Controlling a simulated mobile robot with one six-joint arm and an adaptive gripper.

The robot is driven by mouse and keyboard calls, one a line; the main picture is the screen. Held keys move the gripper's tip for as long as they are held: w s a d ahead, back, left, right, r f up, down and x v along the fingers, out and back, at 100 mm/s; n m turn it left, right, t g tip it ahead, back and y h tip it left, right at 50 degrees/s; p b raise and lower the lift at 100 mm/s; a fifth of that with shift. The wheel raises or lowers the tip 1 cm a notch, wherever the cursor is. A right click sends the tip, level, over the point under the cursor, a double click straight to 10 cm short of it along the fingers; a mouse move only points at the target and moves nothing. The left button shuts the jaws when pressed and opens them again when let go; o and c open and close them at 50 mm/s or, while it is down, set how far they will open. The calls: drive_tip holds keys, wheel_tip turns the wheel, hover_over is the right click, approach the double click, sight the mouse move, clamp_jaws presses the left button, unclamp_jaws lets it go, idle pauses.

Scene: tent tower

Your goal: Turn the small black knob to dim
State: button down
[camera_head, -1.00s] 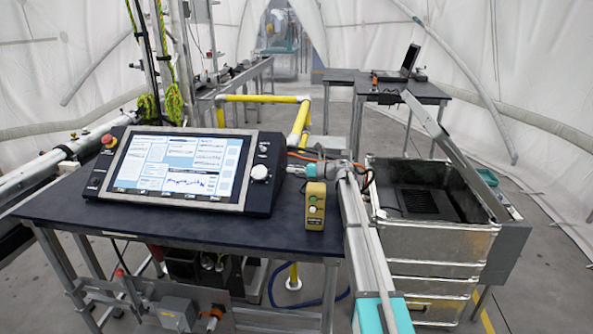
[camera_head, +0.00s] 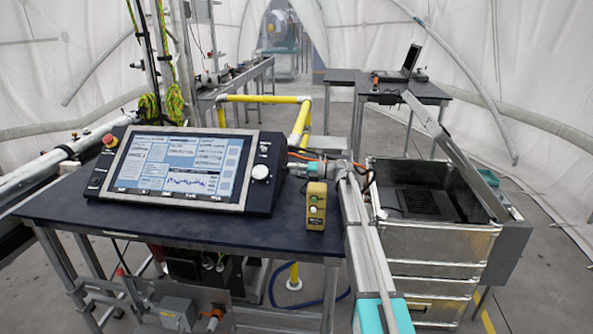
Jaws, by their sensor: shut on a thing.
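The console (camera_head: 185,168) with a large screen lies tilted on the dark table. Its screen shows windows and graphs in dull grey-blue tones. A large white knob (camera_head: 260,172) sits on its right front panel, clear of my gripper. My gripper (camera_head: 288,168) reaches in from the right, its fingertips at the console's right side. It is shut there on what appears to be the small black knob. The fingers and the console's edge hide that knob, so its angle cannot be seen.
A yellow box with buttons (camera_head: 316,206) stands on the table (camera_head: 190,230) just below my gripper. A red emergency stop button (camera_head: 109,140) is at the console's left corner. Metal cases (camera_head: 435,245) stand right of my arm. Yellow rails (camera_head: 298,122) run behind.

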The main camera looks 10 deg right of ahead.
drive_tip(key=m, duration=0.4)
drive_tip(key=shift+a, duration=0.35)
drive_tip(key=m, duration=0.4)
drive_tip(key=shift+s+f, duration=0.1)
drive_tip(key=c, duration=0.5)
unclamp_jaws()
drive_tip(key=shift+a, duration=0.15)
drive_tip(key=shift+c, duration=0.2)
drive_tip(key=shift+o, duration=0.6)
drive_tip(key=shift+d, duration=0.2)
drive_tip(key=shift+d, duration=0.15)
